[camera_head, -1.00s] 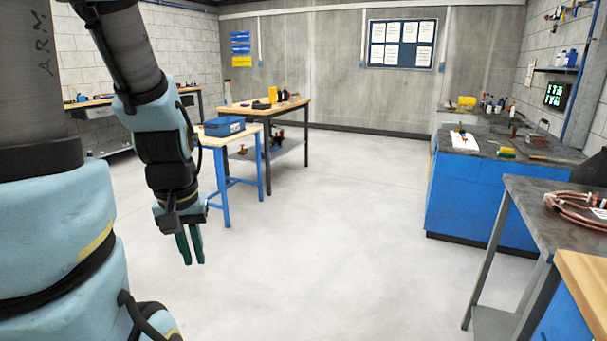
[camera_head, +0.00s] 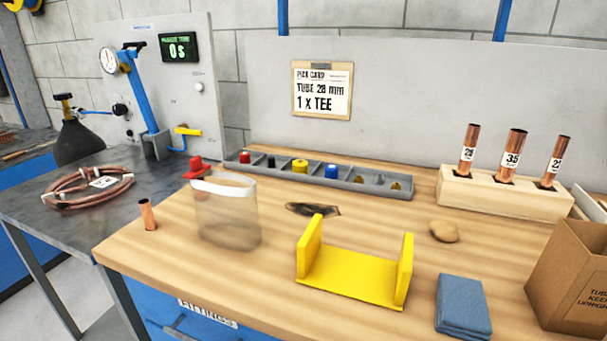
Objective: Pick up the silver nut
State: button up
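A long grey tray (camera_head: 330,184) with compartments lies along the back of the wooden workbench (camera_head: 240,285). Small parts sit in it: red, black, yellow and blue ones, then small metal-coloured ones at the right end. A small greyish piece (camera_head: 378,180) in the right part of the tray may be the silver nut, but it is too small to be sure. My gripper and arm are not in view now.
A yellow U-shaped stand (camera_head: 352,277), a clear bag (camera_head: 227,222), a blue cloth (camera_head: 463,305) and a short copper tube (camera_head: 148,214) lie on the bench. A cardboard box (camera_head: 572,275) is at right. A wooden rack (camera_head: 500,195) holds copper tubes.

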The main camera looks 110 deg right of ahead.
aim_at(379, 180)
jog(key=i+l+z, duration=0.1)
jog(key=z, duration=1.5)
